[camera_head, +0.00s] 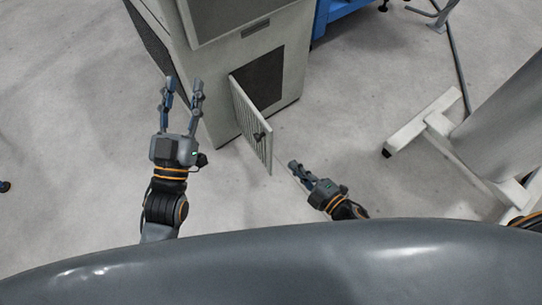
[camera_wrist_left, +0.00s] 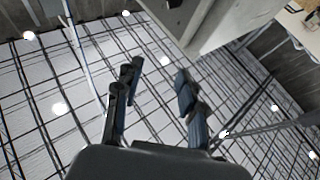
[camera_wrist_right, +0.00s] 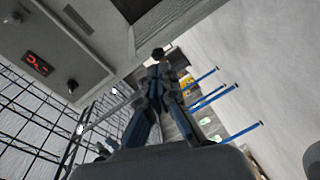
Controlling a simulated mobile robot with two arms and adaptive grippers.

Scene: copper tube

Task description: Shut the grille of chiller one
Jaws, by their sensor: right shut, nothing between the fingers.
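The chiller (camera_head: 215,65) is a pale grey cabinet at the top of the head view. Its grille (camera_head: 250,125) is a slatted panel with a dark knob (camera_head: 261,136), standing swung out from a dark opening (camera_head: 262,78) in the front. My right gripper (camera_head: 294,168) is shut and empty, just right of the grille's near free edge; I cannot tell whether they touch. It also shows shut in the right wrist view (camera_wrist_right: 157,65), below the cabinet front. My left gripper (camera_head: 183,88) is open and empty beside the cabinet's left corner, with its spread fingers also in the left wrist view (camera_wrist_left: 155,80).
A white stand foot (camera_head: 425,130) and a large grey cylinder (camera_head: 500,120) are on the right. Blue equipment (camera_head: 335,12) stands behind the chiller. The floor between the grille and the stand is clear. A red display (camera_wrist_right: 37,63) shows in the right wrist view.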

